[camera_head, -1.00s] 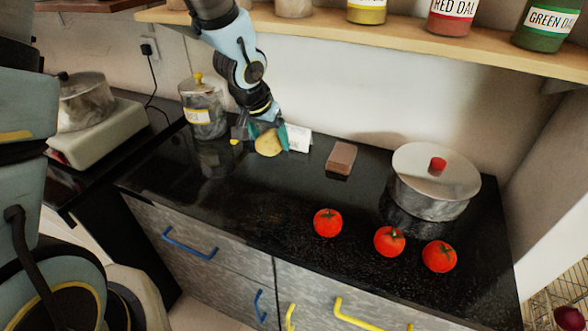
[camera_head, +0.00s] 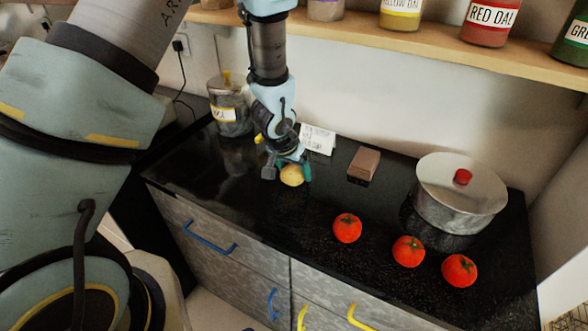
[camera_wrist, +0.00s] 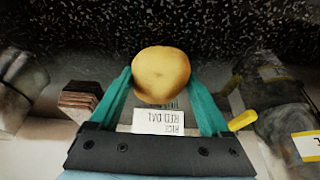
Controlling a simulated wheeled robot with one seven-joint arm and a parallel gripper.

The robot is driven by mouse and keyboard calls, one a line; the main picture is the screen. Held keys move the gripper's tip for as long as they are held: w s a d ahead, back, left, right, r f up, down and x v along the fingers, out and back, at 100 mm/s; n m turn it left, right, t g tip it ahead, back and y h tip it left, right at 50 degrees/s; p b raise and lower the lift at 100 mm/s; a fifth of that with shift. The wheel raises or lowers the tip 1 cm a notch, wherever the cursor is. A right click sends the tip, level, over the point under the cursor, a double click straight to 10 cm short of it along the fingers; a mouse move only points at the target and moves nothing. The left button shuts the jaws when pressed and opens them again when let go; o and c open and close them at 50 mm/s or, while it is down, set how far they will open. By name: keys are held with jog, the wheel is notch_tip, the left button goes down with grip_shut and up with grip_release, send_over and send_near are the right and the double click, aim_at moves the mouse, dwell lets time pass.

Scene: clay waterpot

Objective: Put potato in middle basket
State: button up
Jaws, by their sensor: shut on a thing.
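The potato (camera_head: 291,175) is pale yellow-brown and sits between the teal fingers of my gripper (camera_head: 289,172), over the left part of the black counter. In the wrist view the potato (camera_wrist: 161,73) is at the fingertips of my gripper (camera_wrist: 162,84), which is shut on it. The head view does not show clearly whether the potato touches the counter. No middle basket is visible in the head view now; only a bit of wire mesh (camera_head: 566,318) shows at the lower right corner.
Three tomatoes (camera_head: 408,251) lie along the counter's front right. A lidded steel pot (camera_head: 459,195) stands at the right, a brown block (camera_head: 364,164) and white card (camera_head: 317,139) behind. A steel jar (camera_head: 229,106) stands at the left. A shelf (camera_head: 430,45) with jars runs above.

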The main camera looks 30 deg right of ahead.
jog(key=shift+f, duration=0.2)
jog(key=o, duration=1.3)
jog(key=shift+r, duration=0.1)
